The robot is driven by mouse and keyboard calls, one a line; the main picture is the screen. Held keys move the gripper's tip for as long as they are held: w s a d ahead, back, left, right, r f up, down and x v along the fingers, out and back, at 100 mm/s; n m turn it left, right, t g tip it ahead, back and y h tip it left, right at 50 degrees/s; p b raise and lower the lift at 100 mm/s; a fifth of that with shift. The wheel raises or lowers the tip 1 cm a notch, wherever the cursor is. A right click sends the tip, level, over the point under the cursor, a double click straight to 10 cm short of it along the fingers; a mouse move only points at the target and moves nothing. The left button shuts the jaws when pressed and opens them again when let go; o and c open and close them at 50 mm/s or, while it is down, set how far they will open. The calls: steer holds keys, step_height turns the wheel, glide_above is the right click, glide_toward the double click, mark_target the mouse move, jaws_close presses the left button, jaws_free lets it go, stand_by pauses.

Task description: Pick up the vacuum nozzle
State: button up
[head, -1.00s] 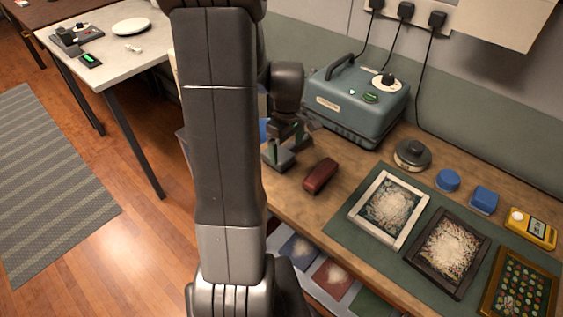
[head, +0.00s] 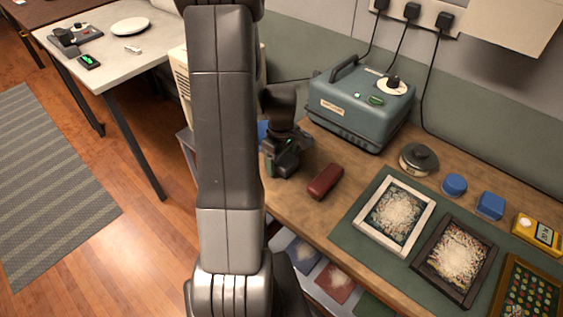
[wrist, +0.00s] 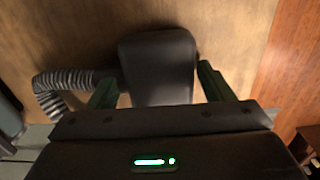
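The vacuum nozzle (wrist: 160,62) is a dark, rounded block in the wrist view, lying on the wooden bench. A grey ribbed hose (wrist: 62,82) curves beside it on the left. My gripper (wrist: 155,82) is open, with one green finger on each side of the nozzle. Gaps show between the fingers and the nozzle, so it is not clamped. In the head view my gripper (head: 284,165) is low over the bench's left end, and I cannot make out the nozzle behind my arm and gripper.
A maroon object (head: 325,181) lies just right of my gripper. A blue-grey machine (head: 350,112) stands behind it. A round dark weight-like object (head: 418,158) and a white-framed tray (head: 371,237) are farther right. The bench's front edge is close.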

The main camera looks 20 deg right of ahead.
mark_target(282, 157)
steer(key=c, duration=0.9)
step_height(282, 157, up, 10)
steer(key=shift+r, duration=0.1)
